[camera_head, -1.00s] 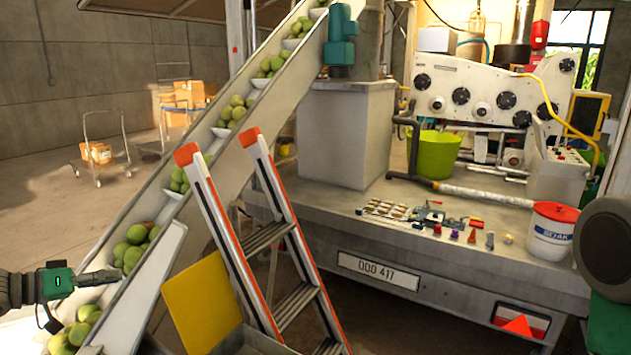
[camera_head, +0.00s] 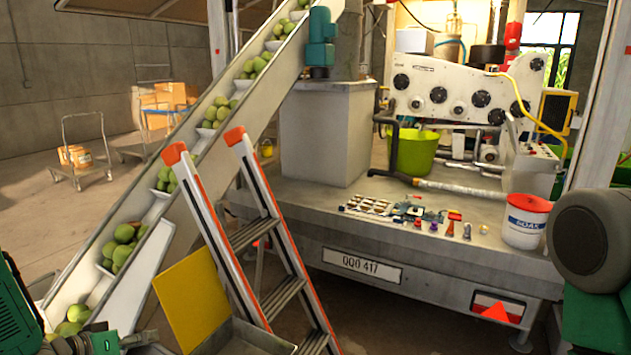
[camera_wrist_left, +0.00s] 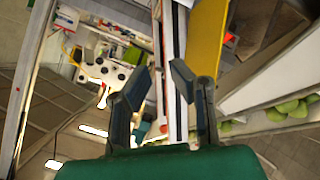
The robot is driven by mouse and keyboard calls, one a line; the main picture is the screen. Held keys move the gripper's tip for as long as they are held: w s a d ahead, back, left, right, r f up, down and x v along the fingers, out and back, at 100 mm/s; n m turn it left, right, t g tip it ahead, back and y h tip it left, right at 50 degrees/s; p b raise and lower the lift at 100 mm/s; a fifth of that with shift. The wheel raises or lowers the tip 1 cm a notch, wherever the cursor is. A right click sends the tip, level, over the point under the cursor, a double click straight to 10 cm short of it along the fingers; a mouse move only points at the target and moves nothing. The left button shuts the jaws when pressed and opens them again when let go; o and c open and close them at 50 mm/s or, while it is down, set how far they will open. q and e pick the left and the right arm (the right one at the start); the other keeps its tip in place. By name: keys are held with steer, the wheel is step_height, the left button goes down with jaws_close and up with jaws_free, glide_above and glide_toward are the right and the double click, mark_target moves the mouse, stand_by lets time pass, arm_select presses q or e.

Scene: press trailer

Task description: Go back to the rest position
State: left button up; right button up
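My left gripper (camera_wrist_left: 161,72) is open in the left wrist view, its two dark fingers apart with nothing held between them. In the head view the left gripper (camera_head: 100,342) is low at the left edge, partly cut off, in front of the foot of the conveyor (camera_head: 125,290). My green and grey right arm (camera_head: 590,250) shows at the right edge of the head view. The right gripper is not in view.
Green fruit (camera_head: 122,245) lies on the sloping conveyor. A stepladder (camera_head: 262,240) and yellow panel (camera_head: 190,300) stand right of my left gripper. The trailer deck (camera_head: 400,185) carries small items and a white bucket (camera_head: 525,222). Open floor (camera_head: 45,215) lies at the left.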

arm_select(q)
steer(key=s+d+f+g+y, duration=0.2)
steer(key=s+d+f+g, duration=0.1)
steer(key=s+d+f, duration=0.4)
steer(key=s+d+f+m+g+y, duration=0.1)
steer(key=s+d+f+g, duration=0.15)
steer(key=s, duration=0.65)
steer(key=s+d+f+g+y, duration=0.1)
steer(key=s+g, duration=0.2)
steer(key=s, duration=0.6)
steer(key=s+d+f+m+g+y, duration=0.1)
steer(key=s+d+f+g, duration=0.1)
steer(key=s, duration=0.8)
step_height(320, 180, down, 18)
steer(key=w+m+b, duration=0.1)
steer(key=w+b, duration=0.1)
steer(key=b, duration=1.7)
steer(key=shift+w+d+f+b, duration=0.25)
steer(key=shift+w+b, duration=0.05)
steer(key=shift+w, duration=0.05)
arm_select(e)
step_height(320, 180, down, 20)
steer(key=shift+r, duration=0.15)
steer(key=shift+d, duration=0.1)
steer(key=shift+c, duration=0.7)
arm_select(q)
steer(key=shift+w, duration=0.1)
